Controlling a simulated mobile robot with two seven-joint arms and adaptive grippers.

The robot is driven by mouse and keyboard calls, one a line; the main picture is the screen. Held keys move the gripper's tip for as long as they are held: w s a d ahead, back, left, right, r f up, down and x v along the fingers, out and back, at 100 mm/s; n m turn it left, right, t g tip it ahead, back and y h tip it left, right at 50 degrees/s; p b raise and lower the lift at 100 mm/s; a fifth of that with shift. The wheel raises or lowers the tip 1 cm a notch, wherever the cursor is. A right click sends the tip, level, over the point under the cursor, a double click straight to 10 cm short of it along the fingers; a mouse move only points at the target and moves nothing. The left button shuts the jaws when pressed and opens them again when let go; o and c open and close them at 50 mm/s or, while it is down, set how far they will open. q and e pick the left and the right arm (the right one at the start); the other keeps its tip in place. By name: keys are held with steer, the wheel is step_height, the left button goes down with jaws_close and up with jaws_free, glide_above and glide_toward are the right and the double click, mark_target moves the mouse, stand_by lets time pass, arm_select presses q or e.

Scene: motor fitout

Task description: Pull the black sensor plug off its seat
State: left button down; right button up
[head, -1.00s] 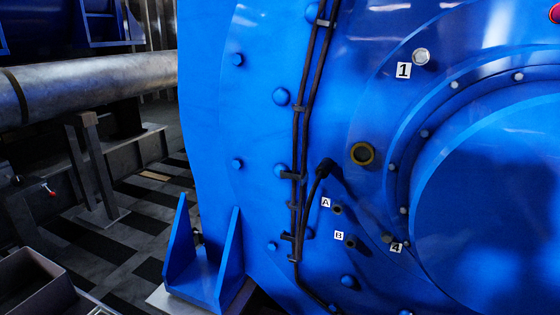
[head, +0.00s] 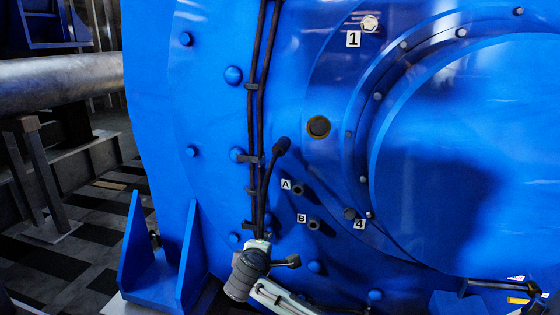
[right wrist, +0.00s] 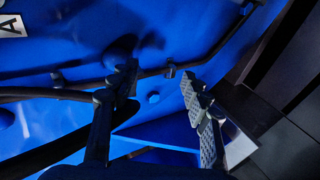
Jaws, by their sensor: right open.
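The black sensor plug (head: 281,145) sits against the blue motor face at the upper end of a loose black cable. It is right of the clamped cables, above labels A and B. Its seat is hidden behind it. I cannot clearly pick out the plug there. My left gripper is not in view.
Clamped black cables (head: 255,100) run down the blue motor face (head: 215,120). Studs stand beside label A (head: 286,184) and label B (head: 301,218). A blue bracket (head: 135,250) juts out at lower left.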

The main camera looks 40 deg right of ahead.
step_height(320, 180, up, 13)
steer(key=a+t+h+b, duration=0.1)
steer(key=t+h+b, duration=0.1)
steer(key=h, duration=0.1)
steer(key=h+b, duration=0.2)
steer(key=h, duration=0.1)
glide_toward(278, 151)
steer(key=d, duration=0.1)
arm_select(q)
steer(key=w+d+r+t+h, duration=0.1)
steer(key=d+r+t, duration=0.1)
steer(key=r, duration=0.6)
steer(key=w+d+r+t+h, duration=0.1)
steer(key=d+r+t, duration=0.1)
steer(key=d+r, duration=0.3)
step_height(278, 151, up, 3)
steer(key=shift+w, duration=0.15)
arm_select(e)
steer(key=shift+w+d+f+m+t, duration=0.1)
steer(key=shift+w+f+m+t, duration=0.1)
steer(key=shift+m+t, duration=0.1)
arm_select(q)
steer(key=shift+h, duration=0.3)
